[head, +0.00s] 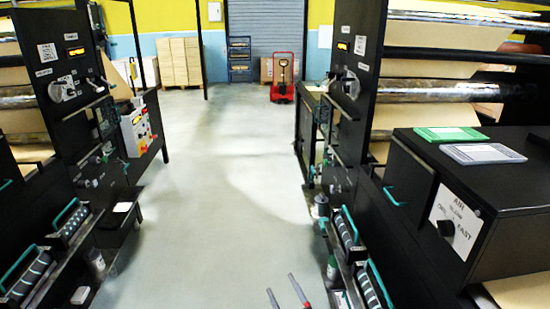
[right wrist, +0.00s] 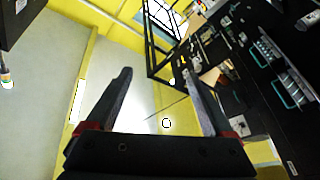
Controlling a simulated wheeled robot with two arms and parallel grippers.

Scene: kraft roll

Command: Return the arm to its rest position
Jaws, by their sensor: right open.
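My right gripper (head: 284,286) shows at the bottom edge of the head view, low over the aisle. Only its two grey and red fingers are visible there, and they stand apart. In the right wrist view its two dark fingers (right wrist: 156,76) are spread, with nothing between them. The rest of the right arm is out of the head view. My left gripper is in neither view.
Black machines with paper rolls (head: 430,92) flank the pale aisle floor (head: 225,200). A rack of teal-handled rollers (head: 348,232) stands close right of the gripper. A red pallet jack (head: 282,85) stands far back. The middle aisle is clear.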

